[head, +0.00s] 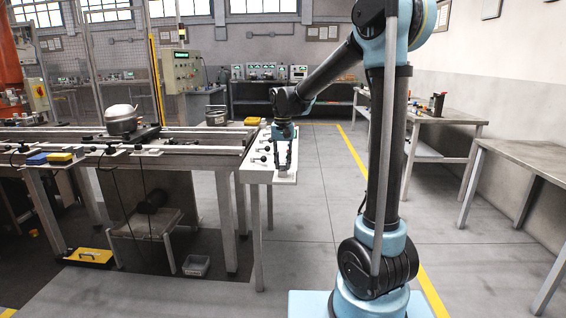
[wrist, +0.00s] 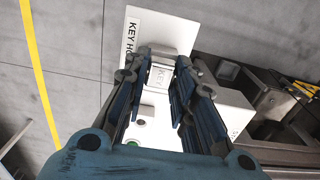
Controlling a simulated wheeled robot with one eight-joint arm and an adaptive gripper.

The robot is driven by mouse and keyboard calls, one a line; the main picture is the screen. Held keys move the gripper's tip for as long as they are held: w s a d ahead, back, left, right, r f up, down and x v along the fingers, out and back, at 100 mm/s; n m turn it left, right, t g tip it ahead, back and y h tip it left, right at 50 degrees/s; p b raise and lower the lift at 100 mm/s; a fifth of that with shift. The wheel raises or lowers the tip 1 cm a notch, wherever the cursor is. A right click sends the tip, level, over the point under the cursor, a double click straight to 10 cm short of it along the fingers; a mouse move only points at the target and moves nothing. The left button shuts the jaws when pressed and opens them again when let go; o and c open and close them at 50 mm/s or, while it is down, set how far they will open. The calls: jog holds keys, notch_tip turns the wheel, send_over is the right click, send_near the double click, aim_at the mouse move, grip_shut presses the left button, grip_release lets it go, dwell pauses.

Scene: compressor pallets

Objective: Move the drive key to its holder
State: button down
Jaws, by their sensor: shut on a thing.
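My gripper (head: 283,172) is over the white panel at the end of the conveyor bench in the head view. In the wrist view my gripper (wrist: 160,72) is shut on the drive key (wrist: 158,79), a pale block marked "KEY" between the fingertips. A white plate (wrist: 168,28) with lettering that starts "KEY HO" lies just beyond the key; part of its lettering is hidden by a finger. I cannot tell whether the key touches the plate. In the head view the key is too small to make out.
The white panel (head: 262,174) carries several black-knobbed parts. A green button (wrist: 137,125) and a white box (wrist: 229,110) are near the fingers. A metal pot-like compressor (head: 121,121) stands on the bench. Open floor lies right of the bench; steel tables (head: 440,116) stand along the right wall.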

jog(key=shift+f, duration=0.25)
jog(key=c, duration=1.2)
grip_release()
jog(key=shift+c, duration=0.2)
jog(key=shift+r, duration=0.1)
notch_tip(320, 180, up, 12)
